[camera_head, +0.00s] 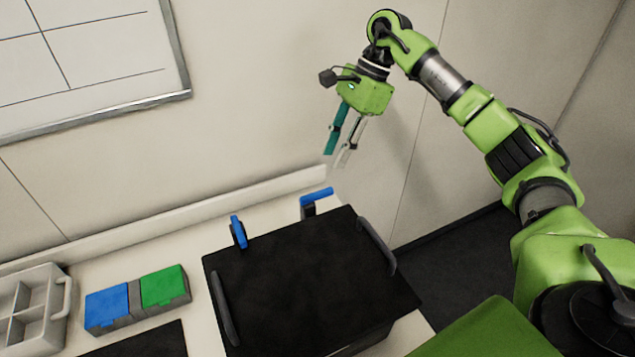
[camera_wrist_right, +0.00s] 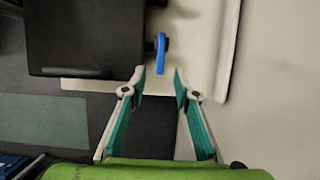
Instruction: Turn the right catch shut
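The right catch (camera_head: 316,196) has a blue lever on a dark base at the back edge of a black box (camera_head: 300,285). Its lever lies sideways, along the box's back edge. The left catch (camera_head: 238,232), also blue, has its lever turned across that edge. My right gripper (camera_head: 336,158) is open and empty, with fingers pointing down, above and behind the right catch and apart from it. In the right wrist view, the right catch (camera_wrist_right: 161,50) shows just beyond the gap between the open fingertips (camera_wrist_right: 159,74). My left gripper is out of view.
The box has a dark handle on its left (camera_head: 224,308) and right (camera_head: 377,246). A case with blue and green lids (camera_head: 137,300) and a grey compartment tray (camera_head: 58,318) stand to the left. The wall (camera_head: 250,100) rises close behind the catches.

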